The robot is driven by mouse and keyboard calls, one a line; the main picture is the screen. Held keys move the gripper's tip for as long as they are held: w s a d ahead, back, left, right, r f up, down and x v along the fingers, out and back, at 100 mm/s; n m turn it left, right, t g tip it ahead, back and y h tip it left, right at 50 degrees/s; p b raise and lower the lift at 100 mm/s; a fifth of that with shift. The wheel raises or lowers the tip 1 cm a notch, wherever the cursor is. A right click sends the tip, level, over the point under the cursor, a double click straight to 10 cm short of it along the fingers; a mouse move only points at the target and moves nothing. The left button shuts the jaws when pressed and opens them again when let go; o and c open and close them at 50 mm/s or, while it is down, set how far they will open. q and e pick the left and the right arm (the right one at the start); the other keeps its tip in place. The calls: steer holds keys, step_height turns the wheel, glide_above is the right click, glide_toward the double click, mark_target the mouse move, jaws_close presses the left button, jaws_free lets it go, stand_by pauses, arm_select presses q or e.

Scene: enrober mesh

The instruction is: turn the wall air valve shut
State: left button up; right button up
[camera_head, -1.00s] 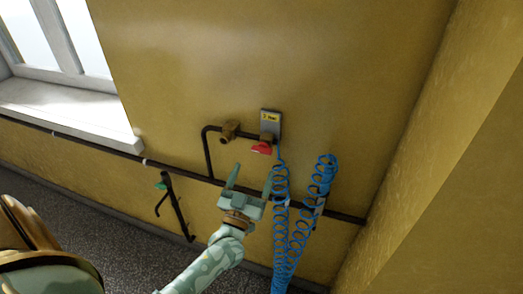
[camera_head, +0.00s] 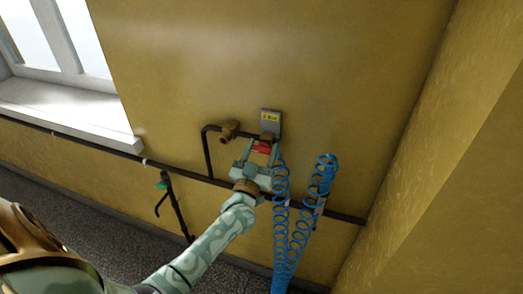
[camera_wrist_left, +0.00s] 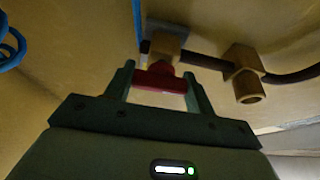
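The air valve's red handle (camera_head: 262,149) sits on a brass body below a grey plate with a yellow label (camera_head: 271,117) on the wall. My left gripper (camera_head: 260,152) is open, with a finger on each side of the red handle. In the left wrist view the red handle (camera_wrist_left: 161,80) lies crosswise between the two fingertips (camera_wrist_left: 160,82), under the brass valve body (camera_wrist_left: 166,46). I cannot tell whether the fingers touch it. My right gripper is not in view.
A brass fitting (camera_head: 229,129) sits on the dark pipe (camera_head: 207,155) left of the valve. Blue coiled hoses (camera_head: 320,180) hang close on the right. A green-handled tap (camera_head: 161,185) is lower left. A window sill (camera_head: 70,115) is at upper left.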

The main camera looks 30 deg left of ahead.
arm_select(q)
steer(key=shift+n, duration=0.4)
steer(key=n+g+y+p, duration=0.1)
steer(key=n, duration=0.2)
steer(key=n+g+y+p, duration=0.1)
steer(key=n+y, duration=0.1)
steer(key=n, duration=0.1)
steer(key=shift+r+n+y+p, duration=0.1)
steer(key=shift+n+y+p, duration=0.2)
steer(key=shift+p, duration=0.1)
steer(key=n+g+y+p, duration=0.1)
steer(key=n, duration=0.2)
steer(key=n+g+p, duration=0.1)
steer(key=n, duration=0.2)
steer(key=shift+d+y+p, duration=0.1)
steer(key=shift+y+p, duration=0.3)
steer(key=n+g+p, duration=0.2)
steer(key=n+p, duration=0.1)
steer(key=n, duration=0.2)
steer(key=shift+n+g+p, duration=0.7)
steer(key=shift+n+p, duration=0.6)
steer(key=shift+n, duration=0.6)
steer(key=shift+f, duration=0.2)
steer(key=o, duration=1)
